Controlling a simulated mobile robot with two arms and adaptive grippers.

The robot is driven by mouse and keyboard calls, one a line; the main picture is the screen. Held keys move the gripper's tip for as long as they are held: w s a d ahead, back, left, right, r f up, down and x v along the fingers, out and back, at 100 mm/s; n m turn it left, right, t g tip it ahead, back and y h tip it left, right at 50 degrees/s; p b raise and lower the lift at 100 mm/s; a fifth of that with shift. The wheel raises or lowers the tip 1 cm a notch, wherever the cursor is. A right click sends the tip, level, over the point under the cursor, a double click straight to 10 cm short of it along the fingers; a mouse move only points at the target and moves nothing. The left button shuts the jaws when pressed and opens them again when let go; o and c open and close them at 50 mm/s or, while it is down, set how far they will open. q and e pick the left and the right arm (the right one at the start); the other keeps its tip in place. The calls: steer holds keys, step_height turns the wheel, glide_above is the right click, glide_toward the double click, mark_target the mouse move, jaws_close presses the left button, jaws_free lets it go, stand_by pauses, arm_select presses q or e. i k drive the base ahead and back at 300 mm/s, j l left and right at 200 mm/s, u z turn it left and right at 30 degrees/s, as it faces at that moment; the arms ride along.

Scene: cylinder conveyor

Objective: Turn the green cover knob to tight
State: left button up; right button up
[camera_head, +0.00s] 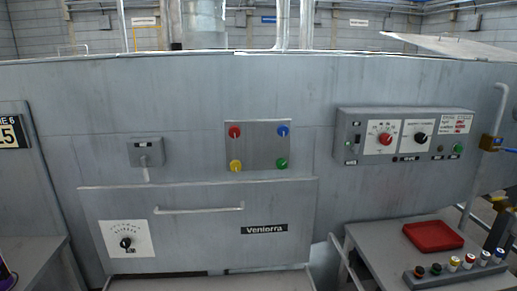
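The green cover knob (281,163) is at the lower right corner of a square metal cover plate (258,147) on the grey machine wall. A red knob (234,131) is at the plate's upper left, a blue knob (283,130) at the upper right and a yellow knob (235,166) at the lower left. The plate sits flat against the wall. The knobs are too small to tell how tight each one is. Neither of my grippers can be made out, and nothing touches the green knob.
A drawer-like front with a handle (199,210) juts out below the plate. A control box (350,119) with dials is to the right. Space before the plate is clear.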

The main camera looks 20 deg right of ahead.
mark_target(281, 163)
steer(key=z, duration=0.7)
